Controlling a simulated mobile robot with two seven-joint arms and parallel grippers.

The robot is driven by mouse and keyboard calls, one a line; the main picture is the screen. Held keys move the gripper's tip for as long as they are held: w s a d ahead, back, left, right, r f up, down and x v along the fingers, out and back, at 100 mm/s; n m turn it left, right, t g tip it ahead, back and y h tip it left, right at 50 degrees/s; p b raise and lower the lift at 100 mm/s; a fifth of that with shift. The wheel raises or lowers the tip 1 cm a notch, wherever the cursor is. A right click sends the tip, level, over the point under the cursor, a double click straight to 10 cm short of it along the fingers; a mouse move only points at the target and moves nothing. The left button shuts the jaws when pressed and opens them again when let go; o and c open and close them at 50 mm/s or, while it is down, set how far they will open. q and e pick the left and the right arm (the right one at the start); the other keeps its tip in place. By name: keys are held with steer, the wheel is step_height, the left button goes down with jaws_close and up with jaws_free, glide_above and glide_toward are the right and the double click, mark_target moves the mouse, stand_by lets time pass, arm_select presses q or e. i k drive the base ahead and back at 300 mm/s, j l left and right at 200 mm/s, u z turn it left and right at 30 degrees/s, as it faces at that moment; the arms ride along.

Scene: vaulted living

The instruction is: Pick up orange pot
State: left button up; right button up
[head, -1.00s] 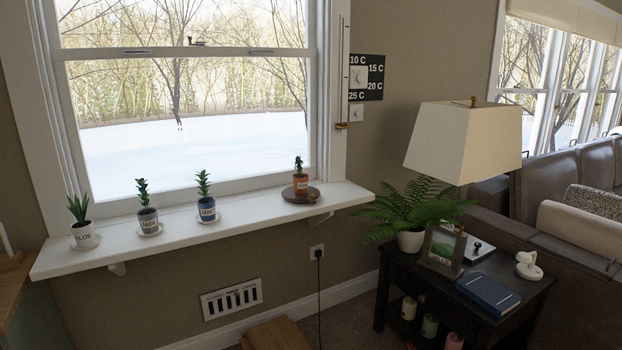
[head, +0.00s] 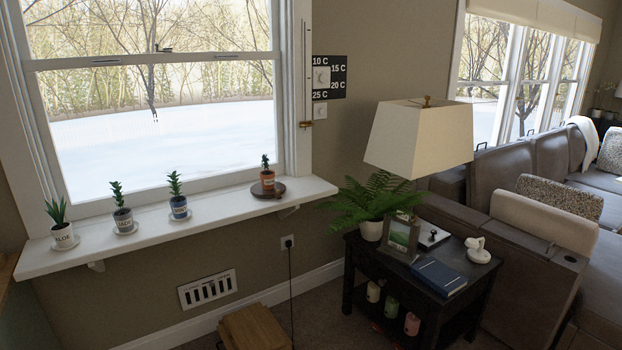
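The orange pot (head: 267,181) holds a small green plant and stands upright on a round brown saucer (head: 279,190). The saucer is near the right end of the white window shelf (head: 206,218). Neither of my grippers shows in the head view, so their state and distance from the pot cannot be seen.
On the shelf's left stand a white pot (head: 63,238), a grey-and-white pot (head: 123,219) and a blue-and-white pot (head: 179,209). A wooden stool (head: 255,325) stands below. A dark side table (head: 394,268) with fern and lamp (head: 418,138) stands right, before a sofa (head: 535,255).

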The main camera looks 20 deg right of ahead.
mark_target(267, 176)
steer(key=i+l+z, duration=0.4)
steer(key=i, duration=0.25)
steer(key=i+z, duration=0.4)
steer(key=i, duration=0.25)
